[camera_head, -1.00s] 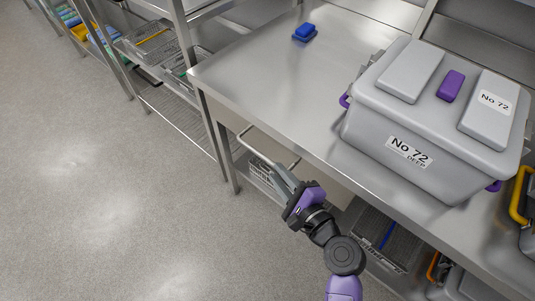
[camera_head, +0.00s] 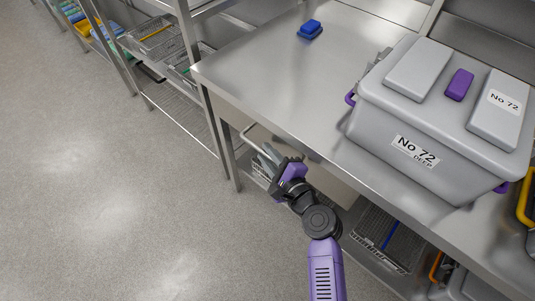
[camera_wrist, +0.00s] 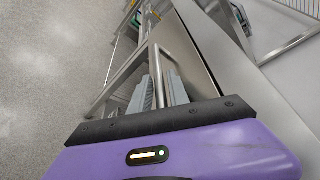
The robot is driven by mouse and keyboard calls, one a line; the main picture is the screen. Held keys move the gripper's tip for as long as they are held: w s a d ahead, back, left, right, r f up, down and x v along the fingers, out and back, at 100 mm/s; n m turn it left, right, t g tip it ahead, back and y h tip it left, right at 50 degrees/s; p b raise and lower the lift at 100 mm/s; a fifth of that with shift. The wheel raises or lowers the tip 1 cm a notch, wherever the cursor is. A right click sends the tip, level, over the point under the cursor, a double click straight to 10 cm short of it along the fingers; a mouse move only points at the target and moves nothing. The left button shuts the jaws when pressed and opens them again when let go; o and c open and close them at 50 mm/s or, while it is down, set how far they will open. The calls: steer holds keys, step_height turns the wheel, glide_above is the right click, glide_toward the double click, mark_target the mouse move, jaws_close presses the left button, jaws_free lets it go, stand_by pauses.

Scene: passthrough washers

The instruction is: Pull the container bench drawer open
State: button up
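The container bench (camera_head: 265,85) is a steel table, with a pale drawer front (camera_head: 318,172) below its top. A thin metal bar handle (camera_head: 251,137) stands out from the drawer front; its right part is hidden behind my gripper. My gripper (camera_head: 265,156) is at this handle, with its grey fingers a little apart. In the wrist view, the bar (camera_wrist: 158,72) runs between the two fingers of my gripper (camera_wrist: 159,90), one on each side. Whether the fingers touch the bar is not clear. The drawer front looks flush under the bench top.
A grey lidded bin marked No 72 (camera_head: 380,125) and a blue block (camera_head: 311,27) stand on the bench. Wire baskets (camera_head: 388,237) sit on the lower shelf. A bench leg (camera_head: 222,140) is left of the handle. The floor (camera_head: 100,190) at left is clear.

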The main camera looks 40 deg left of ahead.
steer(key=shift+c, duration=0.4)
jaws_close()
stand_by(0.9)
